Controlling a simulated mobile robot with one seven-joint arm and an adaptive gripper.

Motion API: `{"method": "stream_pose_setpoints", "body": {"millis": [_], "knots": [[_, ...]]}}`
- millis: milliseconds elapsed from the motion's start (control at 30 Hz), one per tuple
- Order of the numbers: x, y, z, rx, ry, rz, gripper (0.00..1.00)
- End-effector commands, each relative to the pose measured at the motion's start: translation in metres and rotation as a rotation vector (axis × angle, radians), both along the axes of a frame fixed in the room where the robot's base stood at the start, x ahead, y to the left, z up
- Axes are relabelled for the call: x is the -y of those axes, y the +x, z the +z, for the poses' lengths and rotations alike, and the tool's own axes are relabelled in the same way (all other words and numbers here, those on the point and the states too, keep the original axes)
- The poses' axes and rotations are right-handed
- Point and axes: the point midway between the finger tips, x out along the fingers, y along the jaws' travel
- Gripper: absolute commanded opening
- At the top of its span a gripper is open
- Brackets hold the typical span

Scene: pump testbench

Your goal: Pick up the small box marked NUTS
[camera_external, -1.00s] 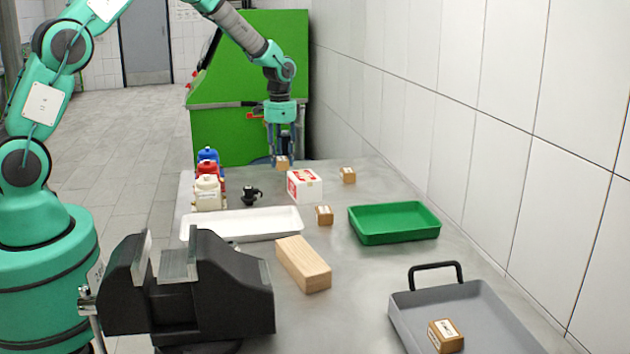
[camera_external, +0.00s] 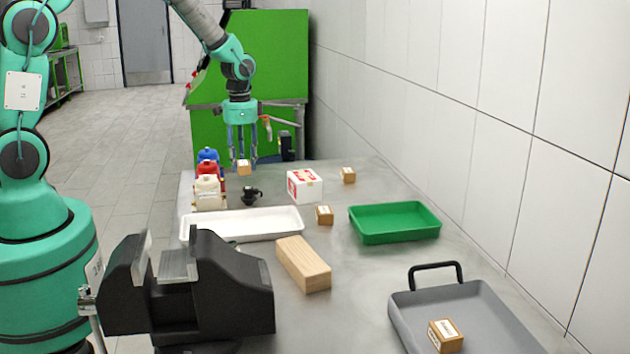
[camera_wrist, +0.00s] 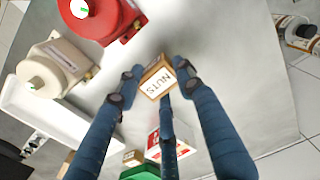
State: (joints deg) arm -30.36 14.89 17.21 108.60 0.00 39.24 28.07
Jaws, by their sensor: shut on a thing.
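In the external view the same box (camera_external: 244,167) hangs at my fingertips at the far end of the table. My gripper (camera_external: 241,160) has long blue fingers and is shut on this box. In the wrist view my gripper (camera_wrist: 150,85) has fingers on both sides of the box and one below it. The box is above the table, near the coloured bottles; the exact height is hard to tell.
A black fitting (camera_external: 251,195), white tray (camera_external: 205,233), red-white box (camera_external: 304,185), similar small boxes (camera_external: 348,175), wooden block (camera_external: 303,262), green tray (camera_external: 368,238) and grey tray (camera_external: 490,300) occupy the table. A wall bounds the right.

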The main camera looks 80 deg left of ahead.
Motion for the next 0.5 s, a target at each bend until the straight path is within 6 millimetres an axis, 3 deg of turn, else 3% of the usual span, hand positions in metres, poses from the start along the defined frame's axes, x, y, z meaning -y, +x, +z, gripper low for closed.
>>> {"method": "stream_pose_setpoints", "body": {"millis": [200, 500], "knots": [[0.0064, -0.0117, 0.0012, -0.001, -0.001, 0.000, 0.11], [0.0076, -0.0138, 0.0010, -0.001, -0.001, 0.000, 0.11]]}}
